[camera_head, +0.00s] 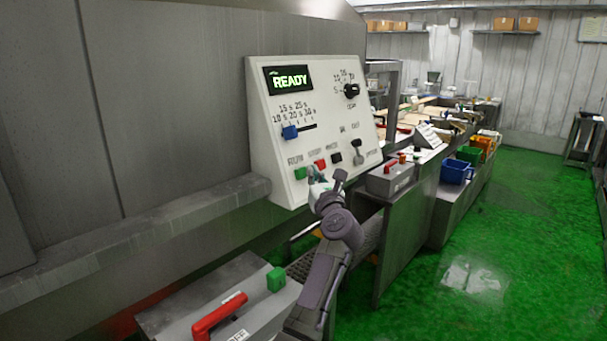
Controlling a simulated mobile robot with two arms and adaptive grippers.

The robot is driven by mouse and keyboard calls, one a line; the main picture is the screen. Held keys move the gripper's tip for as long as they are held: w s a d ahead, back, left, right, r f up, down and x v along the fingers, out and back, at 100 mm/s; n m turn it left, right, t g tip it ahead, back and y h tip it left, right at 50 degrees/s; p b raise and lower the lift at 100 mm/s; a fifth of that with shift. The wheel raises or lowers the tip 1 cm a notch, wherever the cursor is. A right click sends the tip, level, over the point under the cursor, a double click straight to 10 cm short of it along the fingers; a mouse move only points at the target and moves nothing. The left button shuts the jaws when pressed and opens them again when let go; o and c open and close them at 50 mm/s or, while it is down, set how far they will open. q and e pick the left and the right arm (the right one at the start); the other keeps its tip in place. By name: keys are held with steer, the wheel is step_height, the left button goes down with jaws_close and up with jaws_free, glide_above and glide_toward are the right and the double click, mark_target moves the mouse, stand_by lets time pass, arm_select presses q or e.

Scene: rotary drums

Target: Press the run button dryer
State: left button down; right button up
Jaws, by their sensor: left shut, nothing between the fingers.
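The control panel (265,140) is a pale sloped box on the grey machine at centre. My left gripper (314,176) is shut and empty. Its fingertips are right beside the green button, below the red one. I cannot tell whether they touch the panel. My right gripper is not in view.
The panel also has a blue slider (290,132), a black knob (351,91) and a small lever (358,156). A grey box with a red handle (219,315) and a green block (276,279) is below. Blue bin (456,171) stands at right; the green floor there is clear.

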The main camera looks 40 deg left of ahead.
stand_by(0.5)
arm_select(q)
steer(key=shift+a+f, duration=0.15)
steer(key=shift+a, duration=0.25)
